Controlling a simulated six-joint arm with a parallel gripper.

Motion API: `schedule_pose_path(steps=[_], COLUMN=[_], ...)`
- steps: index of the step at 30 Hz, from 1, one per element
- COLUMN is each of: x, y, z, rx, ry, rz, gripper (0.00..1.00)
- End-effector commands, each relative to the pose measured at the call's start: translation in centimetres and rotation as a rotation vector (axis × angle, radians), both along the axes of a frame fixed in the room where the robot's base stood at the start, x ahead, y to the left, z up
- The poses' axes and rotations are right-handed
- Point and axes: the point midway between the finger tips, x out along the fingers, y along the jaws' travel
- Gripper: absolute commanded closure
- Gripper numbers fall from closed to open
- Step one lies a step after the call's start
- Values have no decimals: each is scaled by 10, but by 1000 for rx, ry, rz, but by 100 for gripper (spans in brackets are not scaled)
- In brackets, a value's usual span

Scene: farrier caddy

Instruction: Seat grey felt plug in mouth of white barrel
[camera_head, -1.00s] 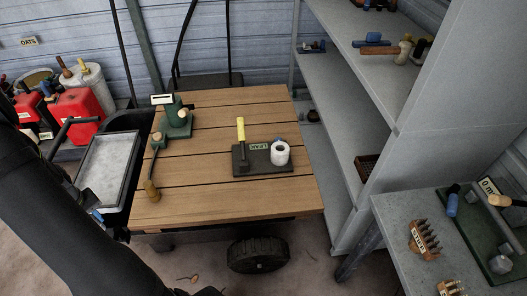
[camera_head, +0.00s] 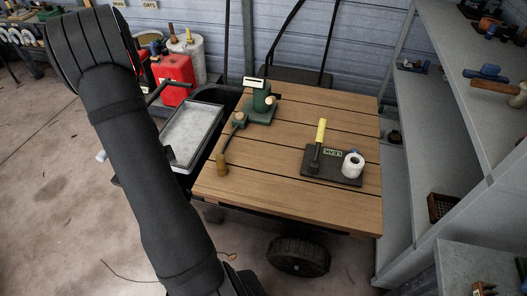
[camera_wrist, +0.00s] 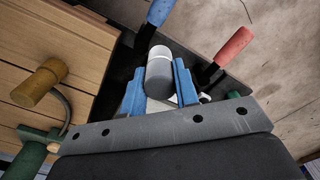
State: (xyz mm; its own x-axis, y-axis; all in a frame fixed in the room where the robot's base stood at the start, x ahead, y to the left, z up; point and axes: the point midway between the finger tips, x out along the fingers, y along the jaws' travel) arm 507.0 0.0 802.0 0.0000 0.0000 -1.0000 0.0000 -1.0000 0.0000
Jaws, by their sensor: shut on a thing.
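In the wrist view, my gripper (camera_wrist: 158,82) has its two blue fingers closed on either side of a grey cylinder, the felt plug (camera_wrist: 159,72). The plug's far end shows a paler band and stands out past the fingertips. In the head view my arm hides the gripper and plug.
A yellow-handled tool (camera_head: 319,140) stands on the board beside the barrel. A green stand (camera_head: 262,100) and a wooden-knobbed tool (camera_head: 222,164) are on the table's left. A grey tray (camera_head: 193,133) lies left of the table. Blue-handled (camera_wrist: 161,11) and red-handled (camera_wrist: 233,46) tools show near my gripper.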

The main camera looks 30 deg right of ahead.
Motion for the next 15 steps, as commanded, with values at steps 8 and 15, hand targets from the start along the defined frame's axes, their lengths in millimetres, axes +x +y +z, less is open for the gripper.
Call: schedule_pose_path(steps=[8,15], x=[12,54], y=[-1,-14], z=[15,89], rx=[0,1], ry=[-5,-9], rz=[-30,-189], gripper=[100,100])
